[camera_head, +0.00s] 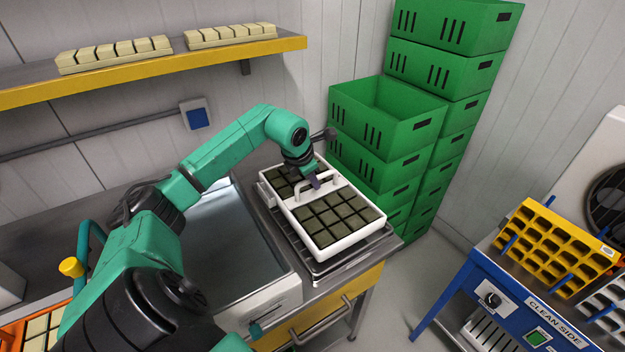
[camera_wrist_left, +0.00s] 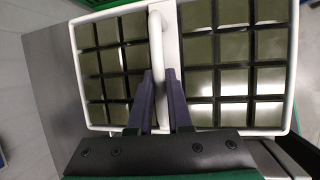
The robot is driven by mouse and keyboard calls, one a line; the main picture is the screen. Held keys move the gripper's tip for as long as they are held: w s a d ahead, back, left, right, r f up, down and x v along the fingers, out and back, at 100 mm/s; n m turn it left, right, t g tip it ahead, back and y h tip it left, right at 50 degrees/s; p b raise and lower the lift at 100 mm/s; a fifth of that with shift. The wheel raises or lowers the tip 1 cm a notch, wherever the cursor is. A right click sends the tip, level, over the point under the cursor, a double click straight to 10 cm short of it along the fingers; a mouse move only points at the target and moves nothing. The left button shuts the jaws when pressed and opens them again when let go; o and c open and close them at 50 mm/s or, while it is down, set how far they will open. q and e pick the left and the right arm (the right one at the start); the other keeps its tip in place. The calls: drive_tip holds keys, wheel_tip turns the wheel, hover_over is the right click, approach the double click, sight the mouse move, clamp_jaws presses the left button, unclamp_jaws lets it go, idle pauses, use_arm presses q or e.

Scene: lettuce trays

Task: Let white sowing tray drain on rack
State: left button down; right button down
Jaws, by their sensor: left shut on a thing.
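The white sowing tray (camera_head: 346,244) is filled with dark square plugs and has a white handle across its middle. It is level over the wire drain rack (camera_head: 322,268) at the right of the sink. The tray hides most of the rack, and I cannot tell whether the two touch. My left gripper (camera_head: 314,182) is shut on the tray's handle. In the left wrist view its two dark fingers (camera_wrist_left: 159,88) flank the handle (camera_wrist_left: 156,40), with the tray (camera_wrist_left: 72,38) spread beneath. My right gripper is not in view.
A steel sink (camera_head: 222,250) lies left of the rack. Green crates (camera_head: 385,130) stand stacked behind it. A yellow-edged shelf (camera_head: 150,74) holds pale block trays. A blue bench marked CLEAN SIDE (camera_head: 515,305) carries a yellow tray (camera_head: 555,247) at right. Floor shows between bench and counter.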

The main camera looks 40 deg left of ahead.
use_arm(q)
drive_tip(key=shift+f+b, duration=0.3)
drive_tip(key=shift+b, duration=0.15)
idle(0.5)
drive_tip(key=c, duration=0.8)
unclamp_jaws()
drive_tip(key=shift+c, duration=0.2)
drive_tip(key=shift+o, duration=0.4)
drive_tip(key=shift+s, duration=0.1)
drive_tip(key=shift+d, duration=0.1)
wheel_tip(320, 180, up, 9)
drive_tip(key=p, duration=0.7)
drive_tip(key=shift+r, duration=0.1)
